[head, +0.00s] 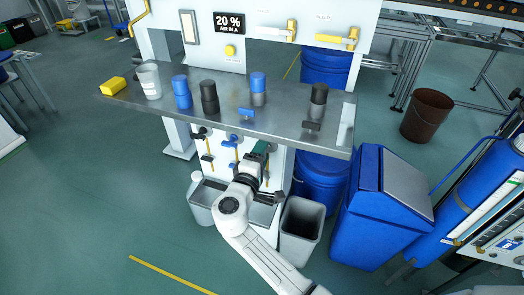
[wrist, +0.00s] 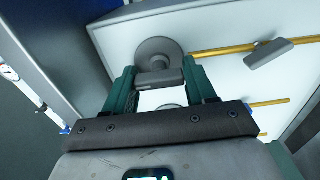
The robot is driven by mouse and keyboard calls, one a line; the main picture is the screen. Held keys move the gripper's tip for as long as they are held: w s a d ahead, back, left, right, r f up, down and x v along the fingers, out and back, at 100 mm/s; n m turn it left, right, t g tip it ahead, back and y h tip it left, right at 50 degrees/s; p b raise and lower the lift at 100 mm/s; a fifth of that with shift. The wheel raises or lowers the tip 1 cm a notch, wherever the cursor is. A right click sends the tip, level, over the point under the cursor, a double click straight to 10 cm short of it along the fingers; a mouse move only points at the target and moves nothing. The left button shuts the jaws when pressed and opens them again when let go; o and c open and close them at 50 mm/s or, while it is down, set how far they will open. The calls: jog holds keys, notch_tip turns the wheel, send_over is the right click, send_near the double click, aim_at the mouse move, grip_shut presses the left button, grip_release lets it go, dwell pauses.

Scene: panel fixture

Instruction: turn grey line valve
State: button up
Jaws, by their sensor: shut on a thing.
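The grey line valve (wrist: 158,52) shows in the wrist view as a round grey hub with a flat bar handle, mounted on a white panel (wrist: 225,30). My gripper (wrist: 160,84) has its green fingers on either side of the handle and is shut on it. In the head view my gripper (head: 260,154) reaches the panel under the counter and hides most of the valve. Blue valve handles (head: 231,142) and dark valve handles (head: 206,158) sit on the panel to its left.
The counter (head: 180,112) overhangs the panel, with cups and a yellow block (head: 113,86) on top. Yellow pipes (wrist: 220,48) run along the panel, one with another grey handle (wrist: 268,52). A grey bin (head: 301,225) and blue bin (head: 385,205) stand to the right. Floor at left is clear.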

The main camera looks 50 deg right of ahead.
jog(key=shift+a, duration=0.1)
dwell(0.3)
jog(key=o, duration=1)
jog(key=shift+c, duration=0.2)
jog(key=p+v, duration=0.1)
jog(key=v, duration=0.9)
jog(key=shift+a, duration=0.4)
jog(key=shift+s, duration=0.1)
